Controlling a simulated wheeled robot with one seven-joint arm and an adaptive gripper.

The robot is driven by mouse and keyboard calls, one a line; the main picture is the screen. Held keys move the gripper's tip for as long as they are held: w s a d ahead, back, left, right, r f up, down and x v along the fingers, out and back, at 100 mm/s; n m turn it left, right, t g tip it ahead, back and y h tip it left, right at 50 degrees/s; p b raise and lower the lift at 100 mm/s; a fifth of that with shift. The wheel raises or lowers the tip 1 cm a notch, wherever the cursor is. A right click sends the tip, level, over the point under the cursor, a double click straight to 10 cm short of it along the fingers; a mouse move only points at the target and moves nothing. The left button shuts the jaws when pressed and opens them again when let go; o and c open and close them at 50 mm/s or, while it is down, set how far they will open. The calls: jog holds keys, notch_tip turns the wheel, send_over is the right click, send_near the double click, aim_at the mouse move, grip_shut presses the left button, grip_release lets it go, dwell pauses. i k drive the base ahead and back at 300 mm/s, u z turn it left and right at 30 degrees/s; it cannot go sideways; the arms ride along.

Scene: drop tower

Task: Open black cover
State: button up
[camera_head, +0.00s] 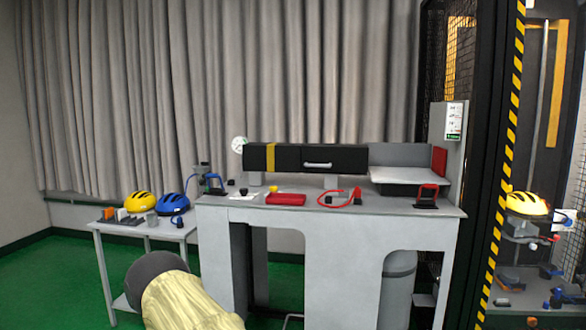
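The black cover (345,157) is a long dark box-like lid with a yellow stripe near its left end. It lies level above the grey workbench (330,228) and looks closed. A light metal handle (317,165) sits on its front face. My gripper does not show in the head view. The inside under the cover is hidden.
Red and black tools (287,198) lie along the bench's front edge. A grey raised tray (398,175) stands right of the cover. A small table (165,228) with yellow and blue helmets is at left. A striped yellow-black post (503,165) borders the right. Green floor is open at left.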

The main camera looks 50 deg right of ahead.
aim_at(316, 156)
jog(key=z, duration=0.85)
jog(key=i, duration=0.8)
jog(key=z, duration=0.55)
